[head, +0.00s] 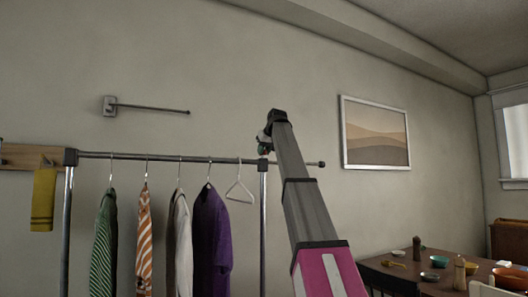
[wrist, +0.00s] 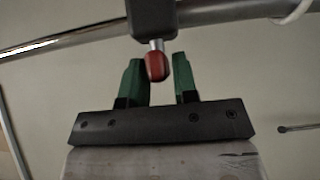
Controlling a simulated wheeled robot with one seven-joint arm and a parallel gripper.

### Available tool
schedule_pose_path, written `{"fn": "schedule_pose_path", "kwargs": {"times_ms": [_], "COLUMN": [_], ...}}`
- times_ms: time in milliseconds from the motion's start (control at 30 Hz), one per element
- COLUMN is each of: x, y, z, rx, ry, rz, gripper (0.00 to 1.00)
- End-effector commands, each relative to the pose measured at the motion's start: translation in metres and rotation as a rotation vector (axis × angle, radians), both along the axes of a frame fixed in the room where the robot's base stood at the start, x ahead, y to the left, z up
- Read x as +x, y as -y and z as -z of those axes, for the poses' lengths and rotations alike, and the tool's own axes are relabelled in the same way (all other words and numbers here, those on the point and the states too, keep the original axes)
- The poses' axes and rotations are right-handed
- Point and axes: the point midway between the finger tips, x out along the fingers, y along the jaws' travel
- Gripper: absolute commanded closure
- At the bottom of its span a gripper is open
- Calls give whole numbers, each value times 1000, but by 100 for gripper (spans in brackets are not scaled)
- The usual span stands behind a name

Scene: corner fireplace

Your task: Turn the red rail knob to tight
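The red rail knob (wrist: 156,66) hangs on a short metal stem below a dark bracket (wrist: 153,17) on the rail (wrist: 85,33). My gripper (wrist: 160,80) has two green fingers, standing apart with the knob between them in the wrist view. The knob appears closer to the left finger; I cannot tell whether they touch. In the head view, my gripper (head: 264,148) is at the rack's rail (head: 135,156), near the right upright. The knob is too small or hidden to make out there.
An empty hanger (head: 240,189) hangs just left of the gripper. Several garments, including a purple one (head: 210,240), hang further left. A wall bar (head: 150,108) is above the rack. A framed picture (head: 375,133) and a cluttered table (head: 400,270) are right.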

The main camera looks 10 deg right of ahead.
Motion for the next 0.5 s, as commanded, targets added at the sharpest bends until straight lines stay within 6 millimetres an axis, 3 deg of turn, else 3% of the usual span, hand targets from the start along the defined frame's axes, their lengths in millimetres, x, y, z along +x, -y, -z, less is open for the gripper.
{"fn": "schedule_pose_path", "kwargs": {"times_ms": [33, 67, 500], "x": [0, 0, -1], "y": [0, 0, -1], "z": [0, 0, 0], "rx": [0, 0, -1], "ry": [0, 0, 0], "rz": [0, 0, 53], "gripper": [90, 100, 100]}}
